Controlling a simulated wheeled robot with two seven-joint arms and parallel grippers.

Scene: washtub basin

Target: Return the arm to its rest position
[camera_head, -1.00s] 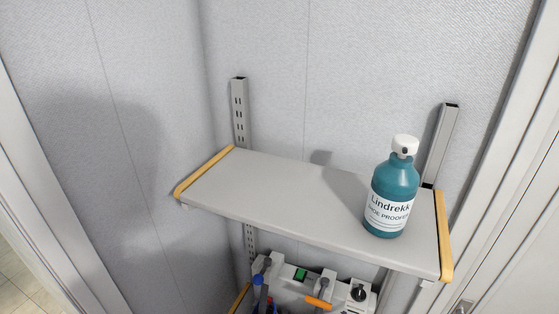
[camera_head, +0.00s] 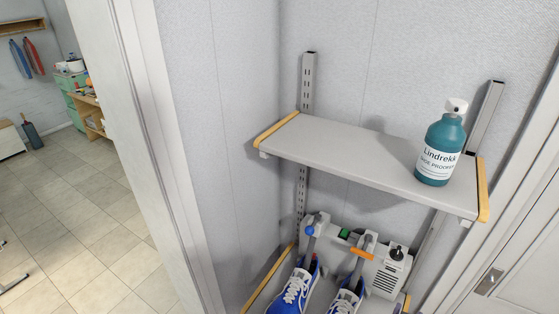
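Neither of my grippers nor my arms shows in the head view. A teal bottle (camera_head: 441,146) with a white cap and a white label reading "Lindrekk" stands upright on the right part of the upper grey shelf (camera_head: 345,149). Nothing touches the bottle apart from the shelf under it.
Below, a pair of blue-and-white shoes (camera_head: 294,288) sits on a white device (camera_head: 386,268) on a lower shelf. A door (camera_head: 520,262) with a handle is at the right. A white door frame (camera_head: 140,130) stands left, with open tiled floor (camera_head: 80,220) beyond it.

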